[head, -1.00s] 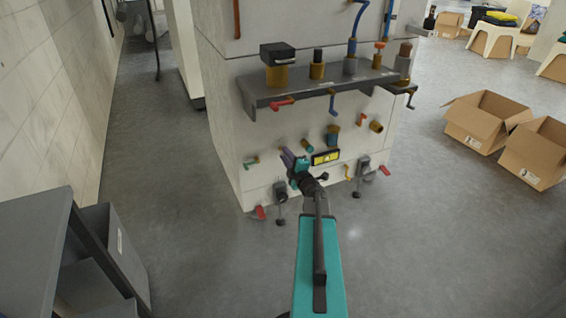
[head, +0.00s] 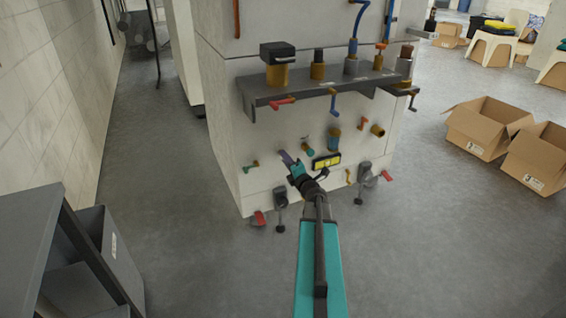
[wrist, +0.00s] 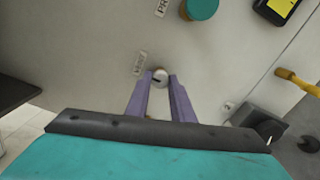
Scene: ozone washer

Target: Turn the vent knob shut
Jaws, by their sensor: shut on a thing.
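The vent knob (wrist: 160,77) is a small round silver knob with a dark slot on the pale panel. In the wrist view it sits between the tips of my gripper's purple fingers (wrist: 160,84), which are shut on it. A small label (wrist: 139,63) is beside it, too blurred to read surely. In the head view my gripper (head: 288,158) reaches the lower front of the pale washer cabinet (head: 225,120). It hides the knob there.
A teal knob (wrist: 201,9) and a yellow warning plate (head: 326,161) are close by. A grey ledge (head: 300,91) with fittings juts out above. Clamps with red handles stand low on the cabinet. Open cardboard boxes (head: 490,125) lie on the floor at right; grey shelving (head: 110,240) is at lower left.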

